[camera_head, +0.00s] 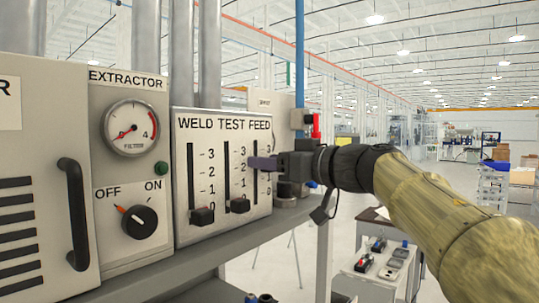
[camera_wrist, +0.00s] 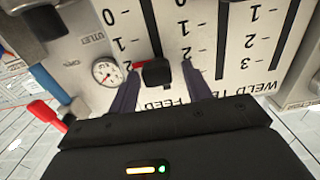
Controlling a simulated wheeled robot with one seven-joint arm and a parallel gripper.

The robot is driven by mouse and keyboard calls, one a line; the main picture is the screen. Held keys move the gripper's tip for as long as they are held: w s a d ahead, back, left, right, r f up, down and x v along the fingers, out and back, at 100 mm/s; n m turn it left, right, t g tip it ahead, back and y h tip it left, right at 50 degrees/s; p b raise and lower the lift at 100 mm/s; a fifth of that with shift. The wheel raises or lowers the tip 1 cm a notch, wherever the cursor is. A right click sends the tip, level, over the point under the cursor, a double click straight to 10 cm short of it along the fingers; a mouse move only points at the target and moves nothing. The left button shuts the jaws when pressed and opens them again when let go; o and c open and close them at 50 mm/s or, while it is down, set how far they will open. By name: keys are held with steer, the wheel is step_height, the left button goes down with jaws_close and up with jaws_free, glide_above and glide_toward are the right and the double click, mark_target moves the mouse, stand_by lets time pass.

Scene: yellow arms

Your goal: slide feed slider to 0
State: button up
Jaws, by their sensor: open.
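The grey control panel (camera_head: 183,150) reads WELD TEST FEED and has three vertical slider slots. The feed slot (camera_head: 256,188) is the rightmost in the head view. There my gripper (camera_head: 256,163) reaches in from the right and hides the feed knob. In the wrist view, where the panel appears upside down, the dark feed knob (camera_wrist: 156,73) with a red mark sits at about 2 on its scale. The fingers of my gripper (camera_wrist: 160,75) are open, one on each side of the knob, with gaps visible. Contact with the panel face cannot be told.
The weld knob (camera_head: 202,216) and test knob (camera_head: 239,205) are low, near 0. An extractor panel (camera_head: 130,170) with a gauge and rotary switch stands left. A shelf edge (camera_head: 200,258) runs below the panels. A red-handled fitting (camera_head: 316,127) is just right of the panel.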

steer(key=shift+w+a, duration=0.25)
jaws_close()
steer(key=shift+d+f, duration=0.1)
